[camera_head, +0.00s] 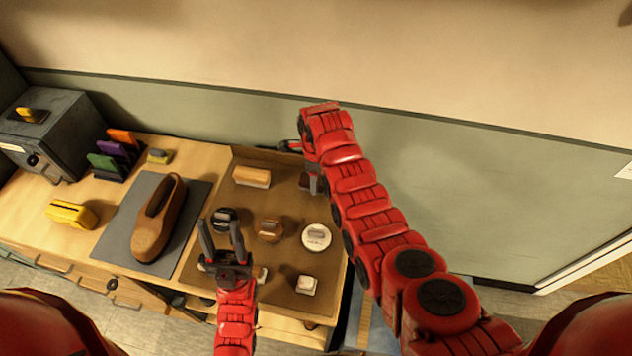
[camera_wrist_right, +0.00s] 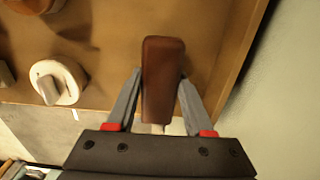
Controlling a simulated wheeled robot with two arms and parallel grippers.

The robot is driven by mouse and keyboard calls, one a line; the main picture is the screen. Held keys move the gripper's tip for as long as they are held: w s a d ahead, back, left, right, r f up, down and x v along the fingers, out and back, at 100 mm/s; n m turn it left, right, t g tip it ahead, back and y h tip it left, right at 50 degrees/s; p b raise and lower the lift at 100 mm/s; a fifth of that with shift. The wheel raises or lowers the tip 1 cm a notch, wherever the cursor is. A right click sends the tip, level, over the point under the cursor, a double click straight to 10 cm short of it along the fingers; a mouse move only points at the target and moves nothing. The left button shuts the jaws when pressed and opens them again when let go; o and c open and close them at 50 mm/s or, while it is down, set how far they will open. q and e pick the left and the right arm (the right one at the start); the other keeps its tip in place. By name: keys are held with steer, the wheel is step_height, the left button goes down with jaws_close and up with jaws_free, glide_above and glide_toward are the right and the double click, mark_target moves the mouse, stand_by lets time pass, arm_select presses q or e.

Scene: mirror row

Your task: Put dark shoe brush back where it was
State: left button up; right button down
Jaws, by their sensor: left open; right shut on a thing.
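The dark shoe brush (camera_wrist_right: 163,85) is a reddish-brown block. In the right wrist view it stands between the two fingers of my right gripper (camera_wrist_right: 159,77), which is shut on it. In the head view the brush (camera_head: 305,181) shows partly beside my right gripper (camera_head: 313,183), at the back right of the brown tray (camera_head: 275,200). I cannot tell whether it touches the tray. My left gripper (camera_head: 222,228) is open and empty over the tray's front left, near a black tin (camera_head: 226,214).
A light brush (camera_head: 251,177) lies at the tray's back left. A brown tin (camera_head: 268,231), a white tin (camera_head: 316,238) and a pale block (camera_head: 306,285) are on the tray. A brown shoe (camera_head: 155,230) stands on a grey mat (camera_head: 118,222) to the left. The wall is close behind.

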steer(key=shift+f+p, duration=0.35)
steer(key=shift+f, duration=0.75)
steer(key=shift+f, duration=0.15)
steer(key=shift+c, duration=1.4)
jaws_free()
